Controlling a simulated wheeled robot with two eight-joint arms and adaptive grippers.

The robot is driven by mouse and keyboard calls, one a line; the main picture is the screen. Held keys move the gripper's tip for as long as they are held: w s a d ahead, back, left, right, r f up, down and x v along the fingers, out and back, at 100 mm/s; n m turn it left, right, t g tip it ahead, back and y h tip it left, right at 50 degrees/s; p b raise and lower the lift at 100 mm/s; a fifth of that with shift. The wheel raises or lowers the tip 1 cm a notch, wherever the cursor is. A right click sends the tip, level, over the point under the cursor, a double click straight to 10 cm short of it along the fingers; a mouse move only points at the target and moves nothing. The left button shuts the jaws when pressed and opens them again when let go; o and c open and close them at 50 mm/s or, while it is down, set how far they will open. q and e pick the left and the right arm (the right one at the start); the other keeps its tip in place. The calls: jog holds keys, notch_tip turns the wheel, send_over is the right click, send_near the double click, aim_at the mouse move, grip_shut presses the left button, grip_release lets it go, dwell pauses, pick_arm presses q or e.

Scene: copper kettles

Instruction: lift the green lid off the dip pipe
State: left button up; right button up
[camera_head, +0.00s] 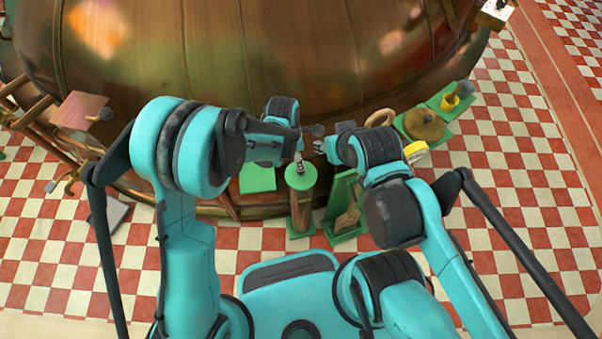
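The green lid (308,177) is a round disc with a small grey knob (300,167) on top. It sits on the upper end of the dip pipe (300,212), a brown upright pipe below the ends of my arms. My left gripper (300,151) is just above the lid, close to the knob; whether it touches the knob is unclear. My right gripper (321,145) is a little to the right of it, mostly hidden by its own wrist. Both grippers' fingers are too small and covered to read.
A large copper kettle (300,50) fills the back. A green stand (343,195) with a brown piece is right of the pipe. Green-based stands (440,122) are farther right, one with a yellow part (452,100). Checkered floor (510,190) is clear at right.

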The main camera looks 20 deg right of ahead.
aim_at(301, 173)
pick_arm(q)
jog(key=f, duration=0.1)
jog(key=f+b, duration=0.1)
jog(key=f, duration=0.1)
jog(key=shift+s+d+f+n, duration=0.2)
jog(key=shift+d+n, duration=0.1)
jog(key=shift+d, duration=0.1)
jog(key=f, duration=0.1)
jog(key=f+b, duration=0.1)
jog(key=f, duration=0.1)
jog(key=f+b, duration=0.1)
jog(key=f, duration=0.1)
jog(key=shift+d+f, duration=0.25)
jog(key=shift+s+r, duration=0.1)
grip_shut()
